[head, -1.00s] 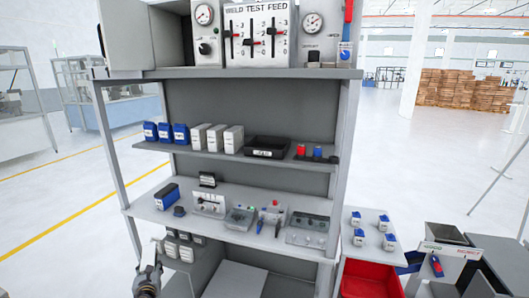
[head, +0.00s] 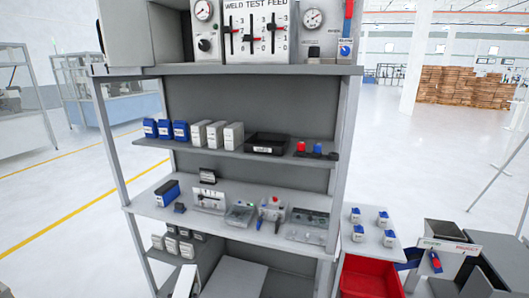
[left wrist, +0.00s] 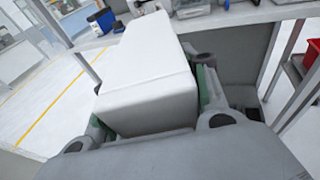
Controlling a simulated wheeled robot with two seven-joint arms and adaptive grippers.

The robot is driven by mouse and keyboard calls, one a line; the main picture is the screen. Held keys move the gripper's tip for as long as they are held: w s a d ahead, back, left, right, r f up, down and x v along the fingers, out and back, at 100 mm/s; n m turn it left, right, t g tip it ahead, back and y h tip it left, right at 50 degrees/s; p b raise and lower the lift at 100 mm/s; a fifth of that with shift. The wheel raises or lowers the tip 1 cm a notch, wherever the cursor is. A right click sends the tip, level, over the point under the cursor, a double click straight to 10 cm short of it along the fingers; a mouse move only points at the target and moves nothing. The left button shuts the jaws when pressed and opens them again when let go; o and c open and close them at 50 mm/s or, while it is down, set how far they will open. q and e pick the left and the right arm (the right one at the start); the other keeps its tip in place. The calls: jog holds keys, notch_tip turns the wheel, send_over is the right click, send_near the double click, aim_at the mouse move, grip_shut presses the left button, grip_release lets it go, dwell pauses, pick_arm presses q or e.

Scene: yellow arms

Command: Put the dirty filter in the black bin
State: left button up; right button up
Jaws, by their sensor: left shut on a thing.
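My left gripper (left wrist: 155,103) is shut on a large white block (left wrist: 150,65), with a green-lined finger on each side of it. Whether this block is the dirty filter cannot be told, as no dirt or label shows on it. In the head view a white block (head: 187,283) shows at the bottom edge, in front of the lower shelf; the fingers are hardly visible there. A black open bin (head: 265,144) with a white label sits on the upper shelf, right of the white boxes. My right gripper is not in view.
Blue boxes (head: 165,129) and white boxes (head: 216,134) stand left of the black bin. Red and blue knobs (head: 309,149) are right of it. The middle shelf (head: 160,211) carries devices. A red bin (head: 370,278) and a two-part good/reject container (head: 448,244) stand right.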

pick_arm(q)
jog(key=shift+m+h, duration=0.3)
jog(key=shift+h, duration=0.1)
jog(key=shift+s+d+f+b, duration=0.65)
jog(key=shift+s+d+b, duration=0.2)
jog(key=shift+b, duration=0.2)
jog(key=shift+s+d+f+b, duration=0.6)
jog(key=shift+s+d+b, duration=0.2)
jog(key=shift+b, duration=0.25)
